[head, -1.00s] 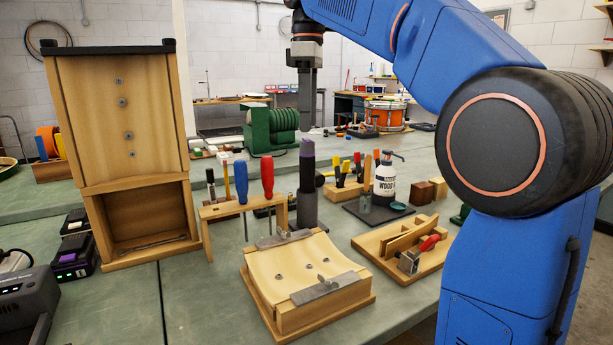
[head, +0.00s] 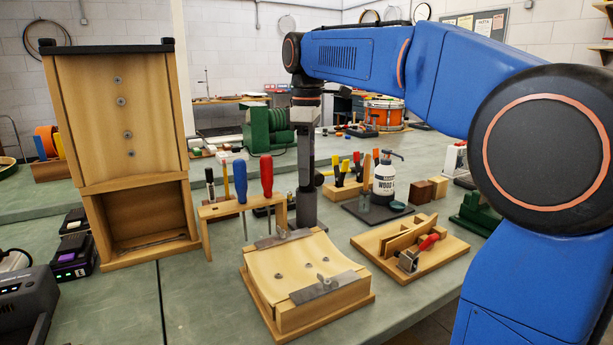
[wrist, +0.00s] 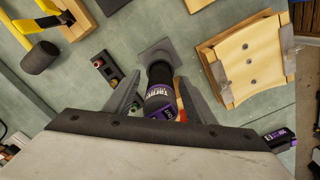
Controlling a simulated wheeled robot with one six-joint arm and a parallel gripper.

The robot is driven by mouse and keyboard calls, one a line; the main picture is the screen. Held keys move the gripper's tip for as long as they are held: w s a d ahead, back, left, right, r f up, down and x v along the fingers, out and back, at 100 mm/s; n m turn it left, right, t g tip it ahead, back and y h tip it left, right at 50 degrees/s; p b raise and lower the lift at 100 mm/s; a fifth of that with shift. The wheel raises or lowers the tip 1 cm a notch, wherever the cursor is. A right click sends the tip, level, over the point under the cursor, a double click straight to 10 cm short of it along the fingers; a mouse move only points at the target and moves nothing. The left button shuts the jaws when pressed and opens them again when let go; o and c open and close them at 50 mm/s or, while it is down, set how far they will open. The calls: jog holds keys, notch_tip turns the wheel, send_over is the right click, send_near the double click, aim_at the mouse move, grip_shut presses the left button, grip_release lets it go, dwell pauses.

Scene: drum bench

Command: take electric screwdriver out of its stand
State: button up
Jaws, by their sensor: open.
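The electric screwdriver (wrist: 159,95), dark with a purple lettered band, stands upright in its dark grey stand (head: 306,213). In the wrist view the stand's square base (wrist: 154,50) shows beyond the tool. My gripper (head: 306,175) points straight down over the stand, and in the head view it hides the screwdriver. In the wrist view my gripper (wrist: 158,85) is open, with one finger on each side of the screwdriver. Whether either finger touches it, I cannot tell.
A wooden rack (head: 222,209) with blue and red screwdrivers stands close left of the stand. A curved wooden cradle (head: 300,268) is in front. A white bottle (head: 385,180) and a wooden clamp board (head: 437,260) are on the right. A tall wooden box (head: 122,125) stands at left.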

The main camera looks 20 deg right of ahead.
jog(key=shift+f, duration=0.7)
jog(key=shift+c, duration=0.6)
grip_shut()
notch_tip(320, 180, up, 10)
jog(key=shift+r, duration=0.1)
jog(key=shift+r, duration=0.4)
